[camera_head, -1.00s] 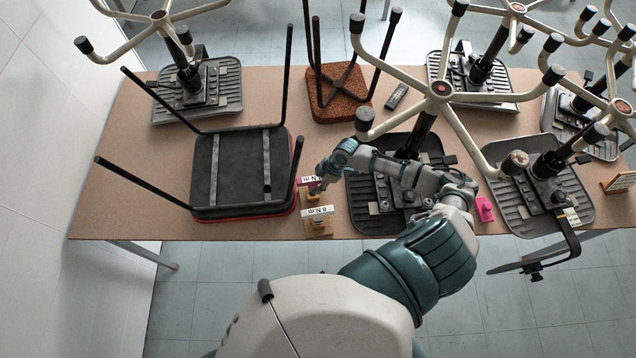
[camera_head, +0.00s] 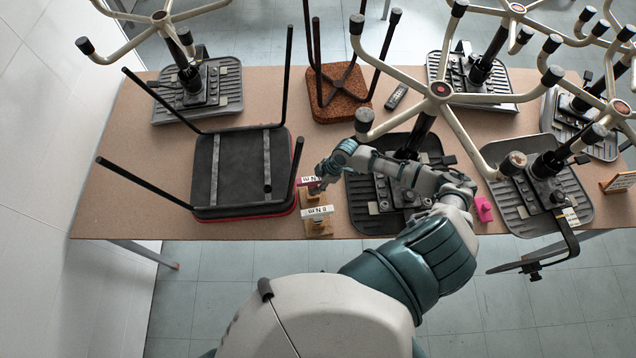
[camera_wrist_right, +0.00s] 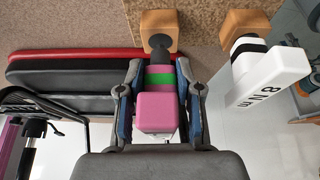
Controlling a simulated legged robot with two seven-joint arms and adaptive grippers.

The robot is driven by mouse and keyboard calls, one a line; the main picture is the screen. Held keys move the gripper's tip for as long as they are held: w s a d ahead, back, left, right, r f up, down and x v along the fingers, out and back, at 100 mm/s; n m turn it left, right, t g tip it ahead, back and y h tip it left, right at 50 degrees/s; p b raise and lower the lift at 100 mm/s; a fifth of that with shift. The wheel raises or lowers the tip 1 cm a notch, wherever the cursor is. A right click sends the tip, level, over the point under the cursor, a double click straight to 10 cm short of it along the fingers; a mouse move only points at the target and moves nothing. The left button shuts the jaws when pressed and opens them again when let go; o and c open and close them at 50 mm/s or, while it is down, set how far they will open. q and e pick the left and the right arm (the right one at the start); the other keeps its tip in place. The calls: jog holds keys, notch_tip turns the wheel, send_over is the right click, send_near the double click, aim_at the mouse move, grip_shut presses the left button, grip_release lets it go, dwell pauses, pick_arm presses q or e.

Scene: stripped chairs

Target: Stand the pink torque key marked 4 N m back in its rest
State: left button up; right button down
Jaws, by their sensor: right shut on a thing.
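The pink torque key (camera_wrist_right: 157,112) has a block-shaped pink head, a green band and a dark shaft. My right gripper (camera_wrist_right: 158,82) is shut on it, with one finger on each side of the band. The shaft's end meets a wooden rest (camera_wrist_right: 150,18); I cannot tell how deep it sits. In the head view my right gripper (camera_head: 319,183) is beside the key's pink head (camera_head: 308,181), above the wooden rest (camera_head: 314,197) near the table's front edge. The key's mark is too small to read surely. My left gripper is not in view.
A white key marked 8 N m (camera_wrist_right: 268,78) stands in a neighbouring wooden rest (camera_head: 319,230), close by. A black chair seat (camera_head: 240,170) with upturned legs lies just left. An upturned chair base (camera_head: 440,90) rises over my forearm. A pink object (camera_head: 483,208) lies further right.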

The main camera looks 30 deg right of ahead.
jog(key=shift+f, duration=0.1)
jog(key=shift+f+b, duration=1.1)
jog(key=shift+f, duration=0.55)
jog(key=c, duration=0.7)
grip_release()
jog(key=v, duration=0.7)
jog(key=shift+d+r, duration=0.1)
jog(key=shift+r, duration=0.1)
